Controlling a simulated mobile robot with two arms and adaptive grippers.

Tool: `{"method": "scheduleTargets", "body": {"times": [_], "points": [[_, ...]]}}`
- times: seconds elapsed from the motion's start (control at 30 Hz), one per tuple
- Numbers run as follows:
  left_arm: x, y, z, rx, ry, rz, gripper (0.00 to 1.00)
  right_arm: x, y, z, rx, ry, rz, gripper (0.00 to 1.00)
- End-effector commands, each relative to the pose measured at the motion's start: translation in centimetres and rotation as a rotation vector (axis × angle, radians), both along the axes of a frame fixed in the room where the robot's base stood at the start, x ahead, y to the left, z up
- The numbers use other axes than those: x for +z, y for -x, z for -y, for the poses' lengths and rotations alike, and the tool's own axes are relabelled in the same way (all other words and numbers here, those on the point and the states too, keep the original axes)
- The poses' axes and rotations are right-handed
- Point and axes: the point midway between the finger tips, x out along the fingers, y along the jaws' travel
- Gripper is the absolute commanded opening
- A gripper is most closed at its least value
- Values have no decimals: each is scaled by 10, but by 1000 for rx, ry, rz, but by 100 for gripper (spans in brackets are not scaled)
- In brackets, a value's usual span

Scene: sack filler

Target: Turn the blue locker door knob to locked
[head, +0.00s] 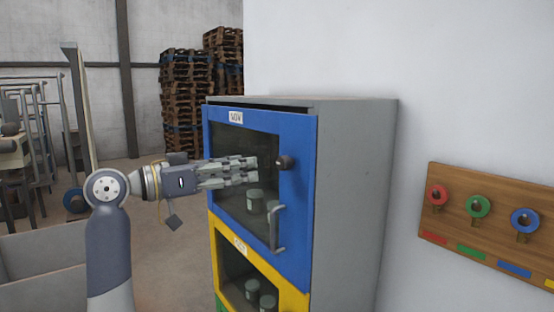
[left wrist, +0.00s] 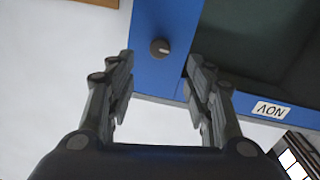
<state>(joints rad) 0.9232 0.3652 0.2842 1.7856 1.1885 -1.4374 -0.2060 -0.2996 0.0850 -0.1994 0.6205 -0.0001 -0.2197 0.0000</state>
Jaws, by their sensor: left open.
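The blue locker door (head: 298,200) is the top door of a grey cabinet, with a dark window and a white label. My left gripper (head: 257,169) is open, in front of the window and left of the knob in the head view. In the left wrist view its fingers (left wrist: 158,85) are spread, with the knob beyond their tips. No contact is visible. My right gripper is out of view.
A yellow door (head: 292,297) is below the blue one. Jars (head: 254,201) stand behind the windows. A wooden board (head: 462,202) with colored rings on pegs hangs on the right wall. Pallets (head: 187,95) are stacked behind. A metal rack stands at left.

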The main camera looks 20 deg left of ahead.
Motion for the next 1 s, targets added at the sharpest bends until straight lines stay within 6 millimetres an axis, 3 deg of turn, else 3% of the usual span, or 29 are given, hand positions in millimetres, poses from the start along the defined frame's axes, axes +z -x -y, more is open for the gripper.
{"method": "scheduleTargets", "body": {"times": [0.1,0.4,0.87,1.0], "points": [[5,-18,18,-6,5,-4,48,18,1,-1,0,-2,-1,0],[3,-57,49,-2,6,-4,48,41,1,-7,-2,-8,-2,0],[-1,-67,57,0,2,-3,48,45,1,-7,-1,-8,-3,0],[-1,-67,57,0,2,-3,16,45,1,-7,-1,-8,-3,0]]}}
